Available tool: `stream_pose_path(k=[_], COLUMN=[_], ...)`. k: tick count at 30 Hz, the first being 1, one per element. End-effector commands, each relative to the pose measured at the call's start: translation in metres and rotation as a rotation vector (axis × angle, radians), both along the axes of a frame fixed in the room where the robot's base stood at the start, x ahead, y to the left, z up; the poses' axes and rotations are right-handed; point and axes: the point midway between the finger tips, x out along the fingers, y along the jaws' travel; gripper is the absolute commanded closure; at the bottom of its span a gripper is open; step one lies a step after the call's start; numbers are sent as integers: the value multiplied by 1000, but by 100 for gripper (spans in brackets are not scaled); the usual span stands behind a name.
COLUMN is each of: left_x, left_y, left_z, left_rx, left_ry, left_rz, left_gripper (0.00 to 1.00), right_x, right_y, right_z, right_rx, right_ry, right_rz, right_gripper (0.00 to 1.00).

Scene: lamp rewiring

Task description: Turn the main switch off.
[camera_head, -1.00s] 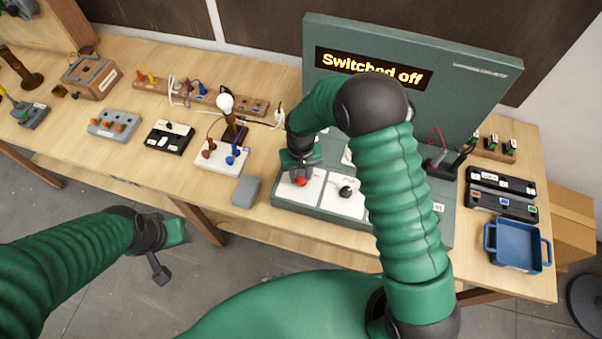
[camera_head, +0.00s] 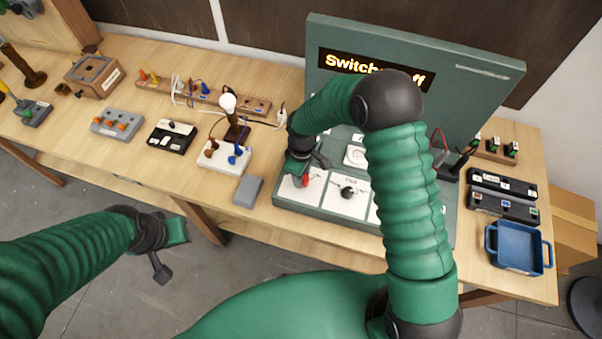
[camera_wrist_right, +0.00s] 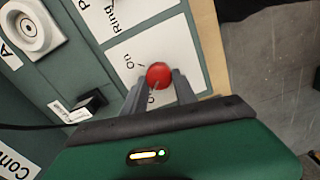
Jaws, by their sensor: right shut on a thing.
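The main switch shows as a red knob (camera_head: 304,181) on a white labelled plate at the front left of the green panel (camera_head: 330,214). In the right wrist view the red knob (camera_wrist_right: 159,75) sits between the fingertips, with "On" printed beside it and another label partly hidden. My right gripper (camera_head: 303,174) is shut on the red knob from above. The panel's display (camera_head: 345,63) shows "Switched off", its middle now covered by my arm. My left gripper (camera_head: 168,254) hangs empty in front of the table, and its jaw opening is unclear.
A black knob (camera_head: 348,192) stands on the adjacent plate. A grey block (camera_head: 248,191) and a white lamp base (camera_head: 222,158) are left of the panel. A blue tray (camera_head: 518,249) is at the right. My right arm hides part of the panel.

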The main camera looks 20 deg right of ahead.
Motion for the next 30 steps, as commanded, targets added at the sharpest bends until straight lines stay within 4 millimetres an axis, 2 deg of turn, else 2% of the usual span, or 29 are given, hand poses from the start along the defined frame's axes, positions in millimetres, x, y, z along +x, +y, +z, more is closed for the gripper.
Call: stream_pose_path(k=[9, 22, 23, 27, 30], left_x=[0, 0, 0, 0, 0], left_y=[0, 0, 0, 0, 0], left_z=[2, 2, 2, 2, 2], left_rx=[0, 0, 0, 0, 0], left_ry=[0, 0, 0, 0, 0], left_rz=[0, 0, 0, 0, 0], left_gripper=[64, 64, 64, 64, 64], right_x=[2, 3, 2, 2, 2], right_y=[-2, -3, -3, -2, -2], right_z=[3, 2, 2, 2, 1], right_rx=[-3, -3, -3, -2, -2], right_ry=[-3, -5, -5, -3, -2], right_rz=[82, 91, 91, 91, 91], right_gripper=[100, 100, 64, 45, 45])
